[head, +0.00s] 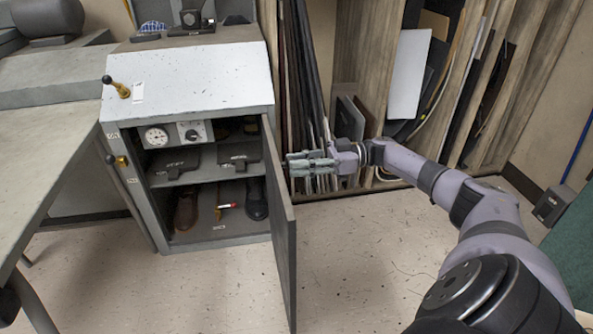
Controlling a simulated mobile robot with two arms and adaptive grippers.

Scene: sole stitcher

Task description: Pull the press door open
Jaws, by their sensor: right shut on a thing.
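The press (187,80) is a grey cabinet with a sloped white top and black-knobbed levers on its left side. Its door (280,225) is hinged on the right and stands wide open, swung out toward me. Inside are a gauge, a dial, a shelf with dark blocks, and a brown shoe (186,210) and a dark shoe (257,199) below. My right gripper (292,164) is at the outer side of the door's upper part, its fingers shut; what lies between them is hidden at the door. My left gripper is not in view.
A grey workbench (60,130) stands close on the left of the press. Racks of upright sheets and boards (410,75) line the back right. The speckled floor (350,270) in front and right of the door is clear.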

